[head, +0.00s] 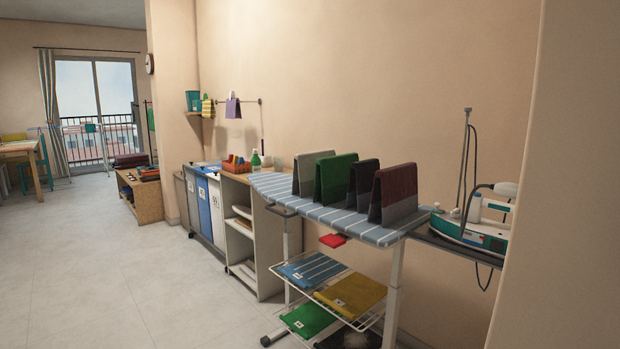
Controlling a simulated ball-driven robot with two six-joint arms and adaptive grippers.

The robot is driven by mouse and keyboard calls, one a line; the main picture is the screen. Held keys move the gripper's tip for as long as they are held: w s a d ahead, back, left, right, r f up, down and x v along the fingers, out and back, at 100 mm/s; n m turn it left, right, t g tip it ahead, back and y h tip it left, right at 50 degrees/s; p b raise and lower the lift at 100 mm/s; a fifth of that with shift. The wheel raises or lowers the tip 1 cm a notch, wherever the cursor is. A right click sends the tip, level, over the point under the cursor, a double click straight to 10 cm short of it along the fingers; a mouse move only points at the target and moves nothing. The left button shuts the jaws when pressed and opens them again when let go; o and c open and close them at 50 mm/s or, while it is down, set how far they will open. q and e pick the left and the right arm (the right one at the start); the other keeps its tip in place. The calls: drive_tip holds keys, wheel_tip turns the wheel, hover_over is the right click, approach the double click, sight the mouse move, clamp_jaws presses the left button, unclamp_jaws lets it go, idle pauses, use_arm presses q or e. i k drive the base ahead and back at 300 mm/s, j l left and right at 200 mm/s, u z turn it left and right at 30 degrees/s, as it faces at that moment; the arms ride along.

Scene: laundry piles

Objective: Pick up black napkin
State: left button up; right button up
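A black or very dark folded cloth (361,182) stands like a tent on the striped ironing board (268,187), between a green and a maroon one. The maroon one partly covers it. Another black, patterned folded cloth (350,338) lies on the lower shelf of the rack under the board, cut off by the bottom edge of the picture. I cannot tell which of the two is the black napkin. Neither of my grippers is in view.
Grey, green (335,178) and maroon (394,193) folded cloths stand on the board. An iron station (472,235) is at its right end. Blue and yellow cloths (351,294) lie on the rack. Bins (215,209) and a shelf unit stand further left. The left floor is clear.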

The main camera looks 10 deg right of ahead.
sight(362, 177)
drive_tip(key=i+j+u, duration=0.15)
drive_tip(key=i+j, duration=0.15)
drive_tip(key=i+j+u, duration=0.1)
drive_tip(key=i+j, duration=0.2)
drive_tip(key=i, duration=0.25)
